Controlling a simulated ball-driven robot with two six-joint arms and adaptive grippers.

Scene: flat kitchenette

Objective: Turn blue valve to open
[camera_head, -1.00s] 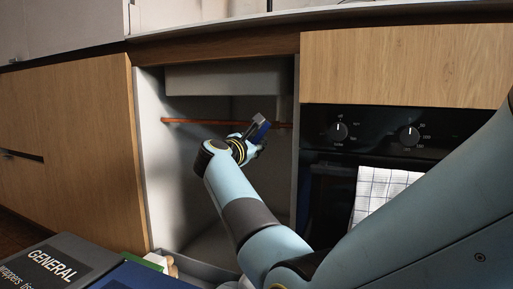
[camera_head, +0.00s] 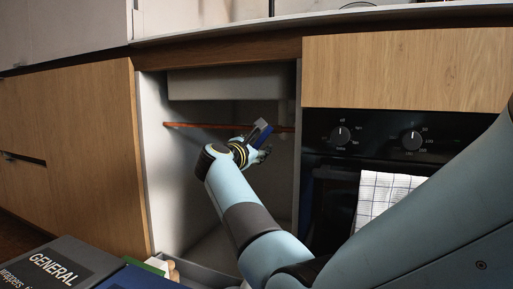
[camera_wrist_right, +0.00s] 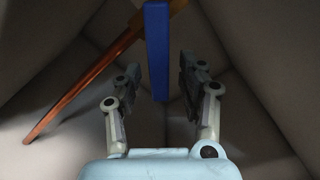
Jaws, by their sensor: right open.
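The blue valve handle (camera_wrist_right: 157,50) is a flat straight bar. In the right wrist view it reaches down from the top edge, ending between the fingers in the picture. The copper pipe (camera_wrist_right: 85,85) runs slanting behind it. In the head view the handle (camera_head: 263,136) shows as a small blue and grey piece at the pipe (camera_head: 205,125), inside the open cabinet. My right gripper (camera_wrist_right: 160,72) is open, a finger on each side of the handle, with visible gaps. In the head view the right gripper (camera_head: 262,152) is partly hidden by its wrist. My left gripper is out of view.
The cabinet's left wall (camera_head: 160,180) and the oven (camera_head: 325,190) with knobs and a checked towel (camera_head: 385,195) flank the opening. A sink underside (camera_head: 225,83) hangs above. A bin marked GENERAL (camera_head: 55,265) stands at the lower left.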

